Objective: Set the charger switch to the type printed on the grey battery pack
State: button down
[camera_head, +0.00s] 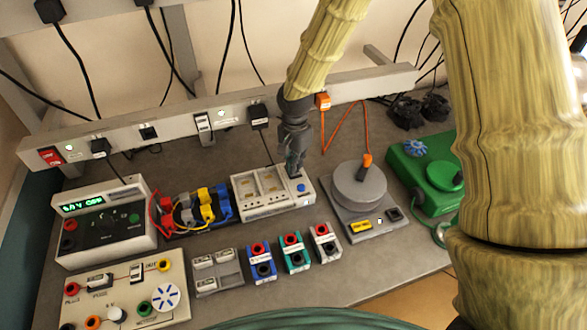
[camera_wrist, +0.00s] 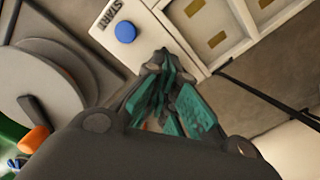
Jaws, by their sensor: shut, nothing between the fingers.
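The white charger (camera_head: 275,210) with recessed bays stands mid-bench. Its blue START button is at the right end. The charger also shows in the wrist view (camera_wrist: 163,33), with the START button left of my fingertips. I cannot make out its type switch. My gripper (camera_head: 296,174) is shut and empty, pointing down at the charger's right end, close to the button. In the wrist view its teal fingertips (camera_wrist: 166,62) overlap the charger's edge; I cannot tell whether they touch. The grey battery pack (camera_head: 325,243) lies in front, rightmost of three packs; its label is too small to read.
A blue pack (camera_head: 261,264) and a green pack (camera_head: 294,253) lie left of the grey one. A round grey device (camera_head: 359,187) stands right of the charger, and a green machine (camera_head: 423,172) beyond it. Coloured leads (camera_head: 203,207) crowd the charger's left.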

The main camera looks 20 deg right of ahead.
jog(key=shift+f+b, duration=0.4)
jog(key=shift+f, duration=0.35)
dwell(0.6)
jog(key=shift+r+p, duration=2.5)
jog(key=shift+r, duration=1.05)
jog(key=shift+d+f, duration=0.1)
